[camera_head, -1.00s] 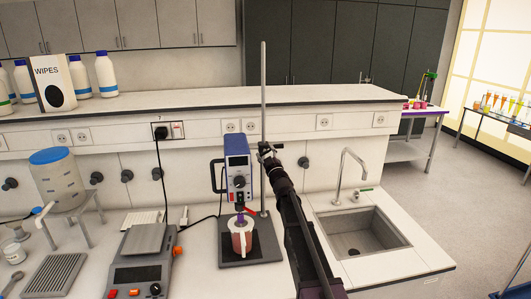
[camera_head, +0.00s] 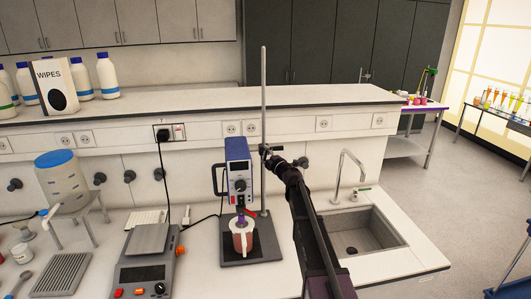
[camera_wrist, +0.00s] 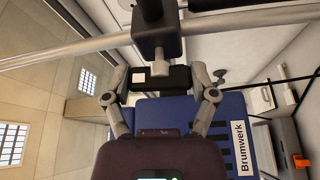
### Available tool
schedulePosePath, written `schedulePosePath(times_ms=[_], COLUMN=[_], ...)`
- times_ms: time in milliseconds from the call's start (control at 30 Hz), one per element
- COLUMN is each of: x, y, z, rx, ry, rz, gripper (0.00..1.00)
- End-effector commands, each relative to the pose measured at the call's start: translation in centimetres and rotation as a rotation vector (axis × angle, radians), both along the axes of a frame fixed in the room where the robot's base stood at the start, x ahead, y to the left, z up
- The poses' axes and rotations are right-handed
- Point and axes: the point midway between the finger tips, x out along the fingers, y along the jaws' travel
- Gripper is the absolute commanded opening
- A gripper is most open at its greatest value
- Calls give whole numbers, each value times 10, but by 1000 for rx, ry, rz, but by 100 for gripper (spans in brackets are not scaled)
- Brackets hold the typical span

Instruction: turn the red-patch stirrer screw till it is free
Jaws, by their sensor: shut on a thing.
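The shank meets a black crossbar head with a pale square (camera_wrist: 138,77). My gripper (camera_wrist: 160,82) is shut on this head, one finger at each end. I see no red patch on it. In the head view my gripper (camera_head: 276,163) is beside the rod.
A balance (camera_head: 147,265) stands left of the stirrer's base plate (camera_head: 270,250). A sink (camera_head: 365,232) with a tap (camera_head: 350,165) lies to the right of my arm. A black cable runs down behind the balance.

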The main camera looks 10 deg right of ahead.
Motion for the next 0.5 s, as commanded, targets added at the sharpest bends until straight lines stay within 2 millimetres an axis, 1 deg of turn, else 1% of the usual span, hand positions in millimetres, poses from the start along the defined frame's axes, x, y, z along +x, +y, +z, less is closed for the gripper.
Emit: schedulePosePath(times_ms=[33, 200, 500], x=[0, 0, 0], y=[0, 0, 0], z=[3, 1, 0], rx=[-33, -119, -175], ry=[-1, -1, 0], rz=[0, 0, 0], gripper=[26, 26, 26])
